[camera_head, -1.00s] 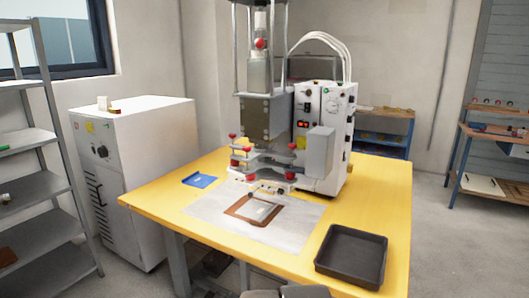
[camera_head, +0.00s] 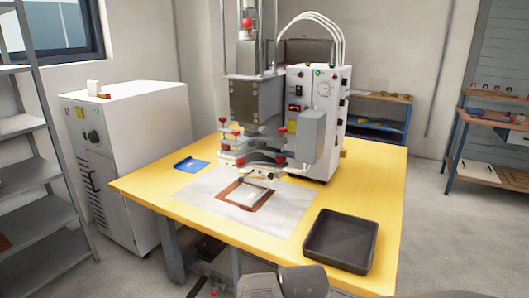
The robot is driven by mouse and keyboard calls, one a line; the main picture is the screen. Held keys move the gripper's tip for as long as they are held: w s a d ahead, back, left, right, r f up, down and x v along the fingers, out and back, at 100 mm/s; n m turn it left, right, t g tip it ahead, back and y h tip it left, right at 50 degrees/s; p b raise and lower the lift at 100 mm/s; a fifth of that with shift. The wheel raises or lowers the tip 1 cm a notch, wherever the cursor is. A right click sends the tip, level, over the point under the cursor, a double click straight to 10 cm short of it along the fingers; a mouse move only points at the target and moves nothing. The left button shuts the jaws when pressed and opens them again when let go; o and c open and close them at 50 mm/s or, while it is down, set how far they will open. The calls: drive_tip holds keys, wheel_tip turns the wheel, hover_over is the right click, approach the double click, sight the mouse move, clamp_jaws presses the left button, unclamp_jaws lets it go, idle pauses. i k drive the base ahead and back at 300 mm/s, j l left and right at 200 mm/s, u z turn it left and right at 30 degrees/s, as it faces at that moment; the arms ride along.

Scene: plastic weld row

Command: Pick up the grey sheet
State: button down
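A small light grey sheet (camera_head: 250,196) lies flat inside a brown frame (camera_head: 232,203) on the yellow table (camera_head: 150,190). The frame rests on a larger pale grey mat (camera_head: 208,196), in front of the welding press (camera_head: 258,105). The press's lower parts with red knobs stand just behind and above the frame, close to the sheet's far edge. Dark grey parts of my arm show at the bottom edge. My gripper's fingertips do not show.
A black empty tray (camera_head: 341,240) stands at the table's front right. A blue piece (camera_head: 191,164) lies at the left of the mat. A white control box (camera_head: 318,95) stands beside the press. A white cabinet (camera_head: 135,130) is left of the table.

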sight(247, 194)
drive_tip(key=i+l+u, duration=0.95)
